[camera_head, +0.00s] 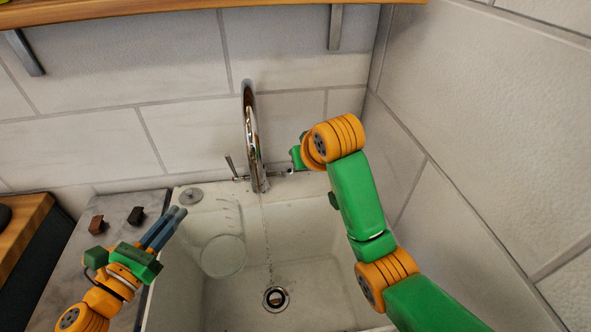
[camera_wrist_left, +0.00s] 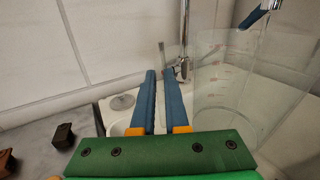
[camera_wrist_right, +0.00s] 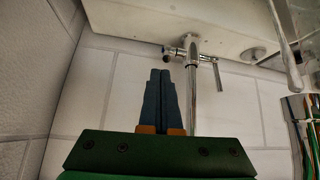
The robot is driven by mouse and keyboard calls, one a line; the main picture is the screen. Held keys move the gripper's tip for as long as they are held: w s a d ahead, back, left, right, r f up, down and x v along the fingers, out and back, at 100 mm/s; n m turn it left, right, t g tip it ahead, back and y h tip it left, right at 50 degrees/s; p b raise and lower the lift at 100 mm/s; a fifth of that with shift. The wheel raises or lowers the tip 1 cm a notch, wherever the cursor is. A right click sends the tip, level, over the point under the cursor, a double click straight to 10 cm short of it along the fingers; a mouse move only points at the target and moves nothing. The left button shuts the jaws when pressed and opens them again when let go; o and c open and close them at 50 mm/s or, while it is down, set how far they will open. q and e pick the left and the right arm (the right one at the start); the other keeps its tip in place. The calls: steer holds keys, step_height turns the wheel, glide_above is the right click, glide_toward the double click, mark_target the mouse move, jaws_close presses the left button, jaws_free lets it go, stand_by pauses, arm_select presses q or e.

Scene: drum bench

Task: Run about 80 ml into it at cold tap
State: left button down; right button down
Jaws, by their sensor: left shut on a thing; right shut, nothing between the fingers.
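A clear measuring jug (camera_head: 222,255) with red marks hangs over the left side of the sink. My left gripper (camera_head: 176,220) is shut on it from the left; the grip is hard to see through the clear wall. The jug also shows in the left wrist view (camera_wrist_left: 225,100); I cannot make out any water level in it. The chrome tap (camera_head: 252,130) has a side lever on each side. A thin stream of water (camera_head: 265,235) seems to fall from the spout, right of the jug. My right gripper (camera_wrist_right: 160,75) is shut and empty by the tap's right-hand lever (camera_head: 285,173).
The white sink (camera_head: 325,275) has a drain (camera_head: 276,298) below the spout. A round grey stopper (camera_head: 191,195) lies on its back left rim. Two small blocks, brown (camera_head: 97,224) and dark (camera_head: 136,215), sit on the grey counter. A tiled wall stands close on the right.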

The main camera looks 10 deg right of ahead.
steer(key=s+a+f+n+t+h, duration=0.1)
steer(key=s+a+f+n+t, duration=0.15)
steer(key=n, duration=1.25)
steer(key=s+a+f+n+t+h, duration=0.1)
steer(key=s+f+n, duration=0.25)
steer(key=n, duration=1.35)
glide_toward(284, 173)
step_height(284, 173, down, 4)
steer(key=w+d, duration=0.1)
steer(key=w, duration=0.2)
steer(key=shift+d+r, duration=0.1)
steer(key=shift+r, duration=0.05)
